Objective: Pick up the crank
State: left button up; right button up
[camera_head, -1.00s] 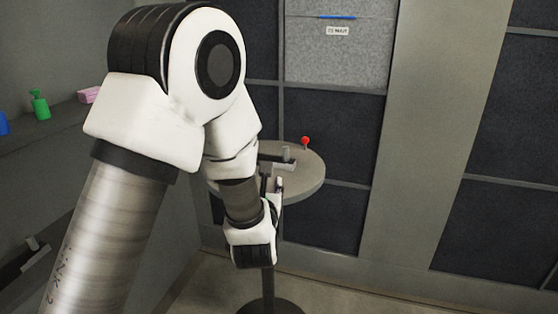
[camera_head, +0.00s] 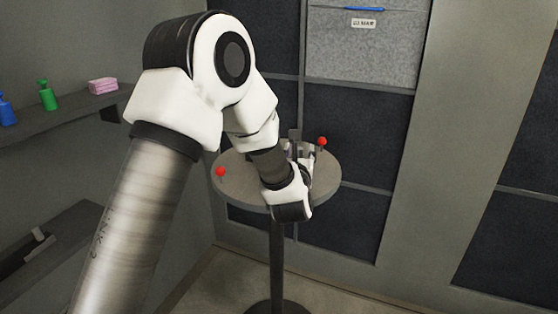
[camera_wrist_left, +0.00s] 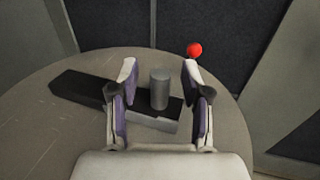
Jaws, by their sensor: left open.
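What looks like the crank (camera_wrist_left: 85,92), a dark flat bar with an upright grey cylinder (camera_wrist_left: 159,88) near one end, is on a round grey table (camera_head: 240,190). In the left wrist view, my left gripper (camera_wrist_left: 160,72) is open and empty, with one finger on each side of the cylinder in the picture. I see no finger touching it. In the head view, my left gripper (camera_head: 304,158) is over the right part of the tabletop, and my wrist hides most of the crank. My right gripper is out of view.
One red ball (camera_head: 322,141) is at the table's back right, another (camera_head: 220,171) at its left edge. A shelf (camera_head: 60,115) on the left wall holds bottles and a pink stack (camera_head: 103,86). Dark panels stand behind the table.

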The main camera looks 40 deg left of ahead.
pick_arm(q)
jog(key=shift+s, duration=0.1)
grip_shut()
